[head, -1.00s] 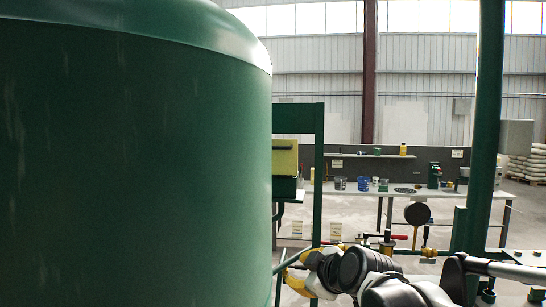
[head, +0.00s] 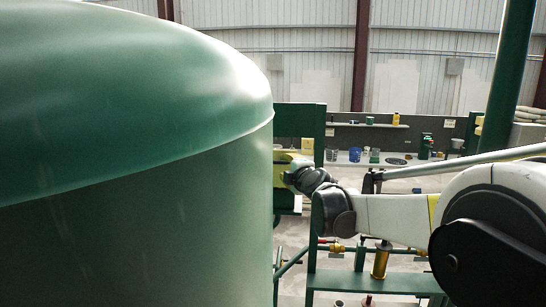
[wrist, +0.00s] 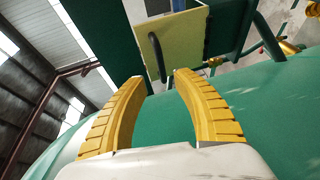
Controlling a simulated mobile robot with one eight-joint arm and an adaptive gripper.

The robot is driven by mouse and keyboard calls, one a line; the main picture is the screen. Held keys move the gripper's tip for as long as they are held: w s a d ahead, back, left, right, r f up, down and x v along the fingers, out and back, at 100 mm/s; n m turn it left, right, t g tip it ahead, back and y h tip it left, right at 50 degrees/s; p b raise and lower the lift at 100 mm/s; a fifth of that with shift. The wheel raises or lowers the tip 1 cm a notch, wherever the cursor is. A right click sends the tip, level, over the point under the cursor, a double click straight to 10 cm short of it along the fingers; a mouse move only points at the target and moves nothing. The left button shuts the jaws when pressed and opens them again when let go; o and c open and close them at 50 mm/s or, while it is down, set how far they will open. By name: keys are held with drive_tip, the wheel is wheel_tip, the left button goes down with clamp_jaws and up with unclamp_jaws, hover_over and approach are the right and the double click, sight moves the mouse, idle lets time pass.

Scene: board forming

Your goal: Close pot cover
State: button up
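A large green pot (head: 140,240) with a domed green top (head: 130,90) fills the left of the head view; it also shows as a green surface (wrist: 270,110) in the wrist view. The dome sits on the body with a thin seam. No separate open cover is visible. My gripper (wrist: 158,76) is open, with two curved yellow fingers and nothing between them. Beyond the fingertips is a pale yellow panel (wrist: 181,40) with a dark bar handle (wrist: 157,57). The fingers look apart from it. In the head view the pot partly hides the gripper end.
A green post (head: 508,80) rises at the right. A green frame (head: 317,205) stands beside the pot. Behind is a workbench (head: 430,166) with several cups and tools. Pipes with brass valves (head: 381,262) run low in front.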

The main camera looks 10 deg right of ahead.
sight(278, 162)
drive_tip(key=w, duration=0.2)
drive_tip(key=w+f+p, duration=0.1)
drive_tip(key=w, duration=0.5)
drive_tip(key=shift+a+f+p, duration=0.15)
drive_tip(key=shift+a+p, duration=0.25)
drive_tip(key=shift+w, duration=0.35)
drive_tip(key=shift+w+f, duration=0.2)
drive_tip(key=shift+w, duration=0.25)
drive_tip(key=shift+s, duration=0.1)
drive_tip(key=shift+s+r, duration=0.1)
clamp_jaws()
